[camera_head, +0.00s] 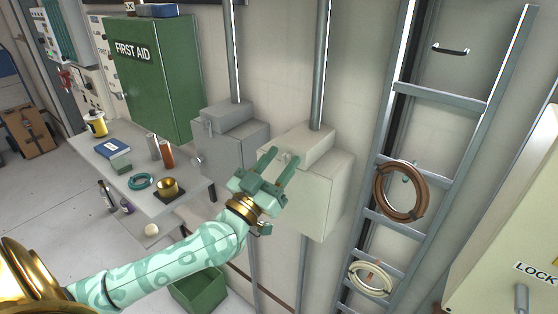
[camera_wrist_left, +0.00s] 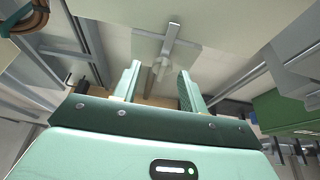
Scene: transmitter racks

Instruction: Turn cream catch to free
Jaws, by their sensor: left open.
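A cream box (camera_head: 322,195) hangs on the wall in the middle of the head view. Its catch shows in the left wrist view (camera_wrist_left: 170,42) as a pale lever on a plate; in the head view it is mostly hidden behind my fingers. My left gripper (camera_head: 283,157) is at the front of this box, its fingers pointing at the catch. In the left wrist view the gripper (camera_wrist_left: 159,72) is open, and the lever's end shows between the fingertips. I cannot tell whether they touch. My right gripper is not in view.
A grey box (camera_head: 237,155) hangs left of the cream one, and a green first aid cabinet (camera_head: 150,75) further left. A table (camera_head: 95,140) with several small items stands below. A ladder (camera_head: 440,95) with a brown coil (camera_head: 379,190) is on the right.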

